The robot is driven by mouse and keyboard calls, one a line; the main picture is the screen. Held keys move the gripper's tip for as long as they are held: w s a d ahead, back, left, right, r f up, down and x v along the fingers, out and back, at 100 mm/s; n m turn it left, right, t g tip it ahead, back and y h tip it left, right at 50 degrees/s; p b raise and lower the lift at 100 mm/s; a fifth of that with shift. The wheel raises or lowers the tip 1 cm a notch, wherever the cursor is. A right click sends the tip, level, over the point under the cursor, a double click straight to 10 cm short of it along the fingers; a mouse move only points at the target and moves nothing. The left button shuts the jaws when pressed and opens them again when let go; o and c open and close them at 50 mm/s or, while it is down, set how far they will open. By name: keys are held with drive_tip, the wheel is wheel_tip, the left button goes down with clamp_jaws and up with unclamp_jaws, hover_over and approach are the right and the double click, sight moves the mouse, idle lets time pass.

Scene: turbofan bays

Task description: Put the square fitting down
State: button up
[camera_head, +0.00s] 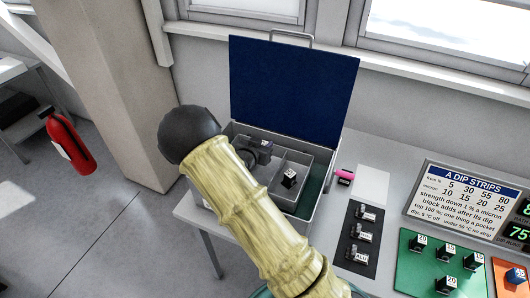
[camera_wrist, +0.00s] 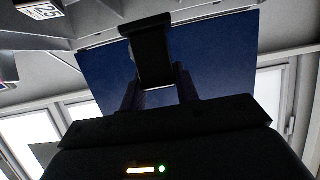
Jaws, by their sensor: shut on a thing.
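In the wrist view my gripper (camera_wrist: 158,86) is shut on a dark, blocky piece, the square fitting (camera_wrist: 151,52). The open blue lid of the case (camera_wrist: 225,65) is behind it. In the head view the grey case (camera_head: 322,197) stands on the bench with its blue lid (camera_head: 290,90) up. My sleeved arm covers its front left part. A dark shape (camera_head: 256,150) shows over the left compartment beside my arm; I cannot tell fitting from gripper there. Whether the fitting touches the case floor is hidden.
A small block with a white top (camera_head: 289,177) sits in a case compartment; a block marked 25 (camera_wrist: 42,10) shows in the wrist view. Right of the case are a pink item (camera_head: 343,174), a black card with blocks (camera_head: 362,240), a green mat (camera_head: 412,281) and a sign (camera_head: 465,205).

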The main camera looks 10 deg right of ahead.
drive_tip(key=shift+s+d+f, duration=0.1)
drive_tip(key=shift+f, duration=0.3)
wheel_tip(320, 180, down, 3)
drive_tip(key=shift+p, duration=0.85)
drive_tip(key=shift+d+f, duration=0.1)
drive_tip(key=shift+f, duration=0.05)
drive_tip(key=shift+f+b, duration=0.35)
drive_tip(key=shift+b, duration=0.1)
drive_tip(key=shift+f+b, duration=0.3)
drive_tip(key=o, duration=1.1)
drive_tip(key=shift+r, duration=0.15)
